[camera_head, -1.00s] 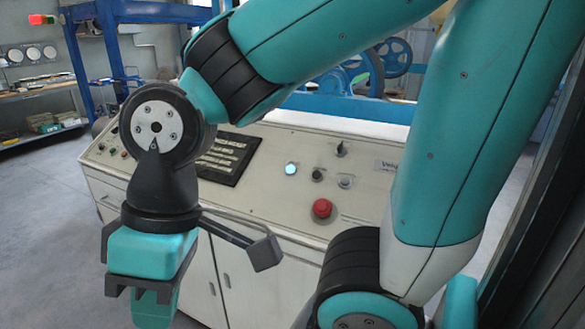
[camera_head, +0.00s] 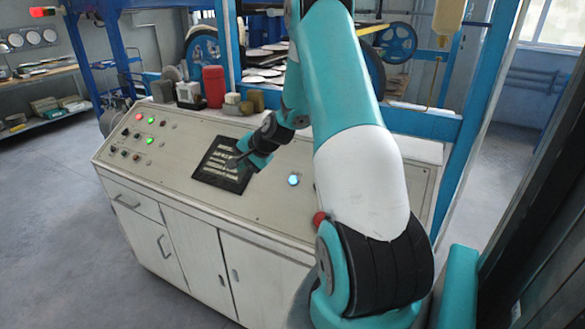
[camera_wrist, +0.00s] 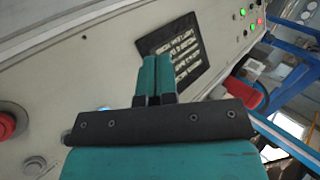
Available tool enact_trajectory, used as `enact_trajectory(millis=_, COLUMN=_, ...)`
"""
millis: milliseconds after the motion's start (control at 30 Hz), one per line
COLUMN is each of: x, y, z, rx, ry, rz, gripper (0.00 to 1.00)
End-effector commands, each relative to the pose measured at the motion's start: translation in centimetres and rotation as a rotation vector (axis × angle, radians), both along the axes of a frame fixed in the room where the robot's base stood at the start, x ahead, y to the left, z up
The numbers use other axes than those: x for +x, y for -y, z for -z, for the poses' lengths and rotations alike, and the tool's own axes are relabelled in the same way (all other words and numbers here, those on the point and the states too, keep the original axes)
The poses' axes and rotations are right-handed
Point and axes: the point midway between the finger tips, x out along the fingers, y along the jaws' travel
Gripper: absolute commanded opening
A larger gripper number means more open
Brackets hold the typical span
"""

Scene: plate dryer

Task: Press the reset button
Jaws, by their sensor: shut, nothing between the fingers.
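A round button glowing pale blue (camera_head: 294,180) is on the sloped top of the white control console. A sliver of it also shows in the wrist view (camera_wrist: 103,108), partly hidden by my gripper. No readable label marks which button is reset. A red mushroom button (camera_head: 320,218) is nearer the front edge, partly covered by my arm; it also shows at the left of the wrist view (camera_wrist: 7,123). My gripper (camera_wrist: 155,60) is shut and empty, with its teal fingers together. In the head view my gripper (camera_head: 250,157) is over the black plate, left of the glowing button.
A black plate with light text (camera_head: 223,165) is on the console (camera_head: 185,195). Several small buttons and green and red lamps (camera_head: 150,121) are at its left end. A red canister (camera_head: 213,87) and jars stand along the back. A blue frame is behind.

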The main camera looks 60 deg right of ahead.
Motion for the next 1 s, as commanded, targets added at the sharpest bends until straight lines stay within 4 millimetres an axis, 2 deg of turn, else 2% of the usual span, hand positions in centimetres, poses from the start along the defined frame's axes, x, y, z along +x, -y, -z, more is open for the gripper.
enact_trajectory(millis=33, x=-1.1, y=3.1, z=0.3, rx=0.027, ry=0.009, rz=0.099, gripper=0.0)
enact_trajectory(millis=100, x=-2.3, y=6.4, z=1.2, rx=0.054, ry=0.03, rz=0.211, gripper=0.0)
enact_trajectory(millis=200, x=-4.0, y=9.8, z=2.4, rx=0.083, ry=0.056, rz=0.332, gripper=0.0)
enact_trajectory(millis=300, x=-5.1, y=11.8, z=3.2, rx=0.099, ry=0.072, rz=0.406, gripper=0.0)
enact_trajectory(millis=433, x=-5.8, y=12.8, z=3.7, rx=0.106, ry=0.082, rz=0.444, gripper=0.0)
enact_trajectory(millis=767, x=-5.8, y=12.8, z=3.9, rx=0.106, ry=0.082, rz=0.444, gripper=0.0)
enact_trajectory(millis=1000, x=-5.7, y=13.7, z=5.7, rx=0.105, ry=0.082, rz=0.443, gripper=0.0)
